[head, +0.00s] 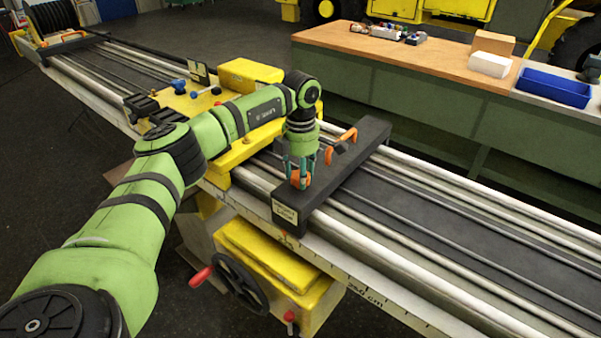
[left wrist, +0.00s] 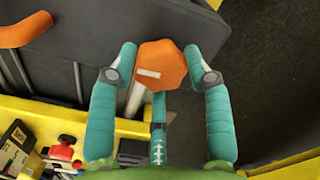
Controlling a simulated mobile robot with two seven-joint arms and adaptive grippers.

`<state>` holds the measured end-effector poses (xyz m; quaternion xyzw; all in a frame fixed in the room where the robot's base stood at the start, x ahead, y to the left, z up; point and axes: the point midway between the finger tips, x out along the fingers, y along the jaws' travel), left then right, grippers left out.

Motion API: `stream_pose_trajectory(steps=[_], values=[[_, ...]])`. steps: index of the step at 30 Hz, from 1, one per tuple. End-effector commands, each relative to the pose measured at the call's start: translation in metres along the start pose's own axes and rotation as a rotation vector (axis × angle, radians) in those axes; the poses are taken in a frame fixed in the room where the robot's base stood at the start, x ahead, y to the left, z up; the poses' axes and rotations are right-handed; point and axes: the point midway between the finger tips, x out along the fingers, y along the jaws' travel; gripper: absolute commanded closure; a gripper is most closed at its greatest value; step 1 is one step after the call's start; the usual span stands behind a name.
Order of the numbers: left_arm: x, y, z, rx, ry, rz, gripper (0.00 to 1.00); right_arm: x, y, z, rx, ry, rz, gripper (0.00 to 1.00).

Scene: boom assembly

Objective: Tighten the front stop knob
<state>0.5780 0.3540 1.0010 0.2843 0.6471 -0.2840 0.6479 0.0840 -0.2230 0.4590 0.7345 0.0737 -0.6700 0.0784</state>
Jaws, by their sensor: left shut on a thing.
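The front stop knob (left wrist: 163,66) is orange with several flat sides and a small pale mark on its face. In the left wrist view it sits between the teal fingers of my left gripper (left wrist: 162,78), which is shut on it. In the head view my left gripper (head: 301,172) points down over the near end of the black stop block (head: 330,178), and the orange knob (head: 299,182) shows partly between the fingers. The block lies across the rails and carries a label at its near end. My right gripper is in neither view.
An orange handle (head: 341,146) stands on the block behind my gripper. The yellow carriage (head: 215,165) is left of the block. A bench (head: 440,75) with a blue bin (head: 553,86) and boxes stands behind. The rails right of the block are clear.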

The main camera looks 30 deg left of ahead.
Motion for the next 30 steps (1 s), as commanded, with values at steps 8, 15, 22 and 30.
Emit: stream_pose_trajectory(steps=[8, 15, 22, 30], values=[[0.0032, -0.0017, -0.0012, 0.052, 0.007, -0.006, 0.83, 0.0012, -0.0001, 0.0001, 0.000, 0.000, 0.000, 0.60], [0.0032, -0.0018, -0.0012, 0.057, 0.007, -0.007, 0.83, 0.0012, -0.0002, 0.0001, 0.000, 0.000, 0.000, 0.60], [0.0032, -0.0018, -0.0011, 0.056, 0.007, -0.006, 0.26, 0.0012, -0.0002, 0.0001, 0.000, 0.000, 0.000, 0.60], [0.0012, -0.0007, -0.0005, 0.053, 0.003, -0.003, 0.26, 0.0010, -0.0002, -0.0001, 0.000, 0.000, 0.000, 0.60]])
